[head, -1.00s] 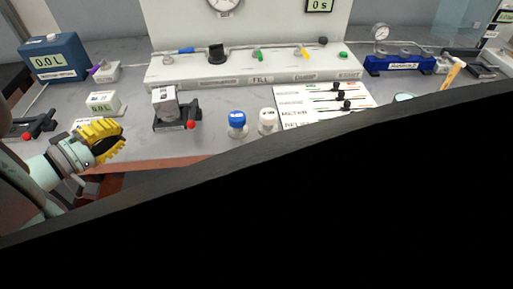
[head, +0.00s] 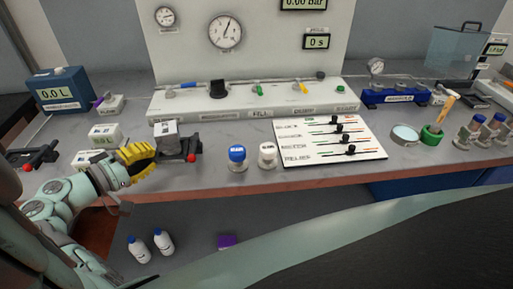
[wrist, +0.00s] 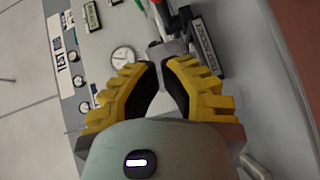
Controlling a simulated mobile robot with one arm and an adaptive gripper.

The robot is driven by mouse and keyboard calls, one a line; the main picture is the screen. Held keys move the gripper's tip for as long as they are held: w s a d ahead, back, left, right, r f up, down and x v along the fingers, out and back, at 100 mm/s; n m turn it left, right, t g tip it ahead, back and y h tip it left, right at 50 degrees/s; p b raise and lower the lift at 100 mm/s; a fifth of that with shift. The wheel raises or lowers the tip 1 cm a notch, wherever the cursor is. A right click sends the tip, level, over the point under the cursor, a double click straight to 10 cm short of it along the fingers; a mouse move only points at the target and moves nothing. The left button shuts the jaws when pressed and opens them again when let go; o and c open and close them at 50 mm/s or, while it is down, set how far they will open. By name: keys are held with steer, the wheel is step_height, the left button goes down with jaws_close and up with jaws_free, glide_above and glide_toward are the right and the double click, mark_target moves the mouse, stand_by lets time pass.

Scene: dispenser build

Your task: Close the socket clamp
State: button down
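A black clamp base with a grey block (head: 166,136) on it and a red-knobbed lever (head: 193,158) stands near the bench's front edge. Contact cannot be told.
A blue-capped bottle (head: 237,158) and a white-capped bottle (head: 267,155) stand right of the clamp. A white labelled box (head: 103,135) is behind my gripper. The long white manifold (head: 250,103) runs along the back.

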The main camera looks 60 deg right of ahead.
mark_target(194, 145)
steer(key=d, duration=0.3)
steer(key=shift+s+d+f+p, duration=0.1)
steer(key=shift+s+d+p, duration=0.2)
steer(key=shift+s+d+f+p, duration=0.2)
steer(key=shift+s+d, duration=0.15)
steer(key=shift+s, duration=0.15)
steer(key=shift+s+d+f+p, duration=0.1)
steer(key=shift+s+d+p, duration=0.1)
steer(key=shift+s+d, duration=0.25)
steer(key=shift+s+d+f, duration=0.15)
steer(key=shift+s+d, duration=0.15)
steer(key=shift+s, duration=0.2)
steer(key=shift+w, duration=0.1)
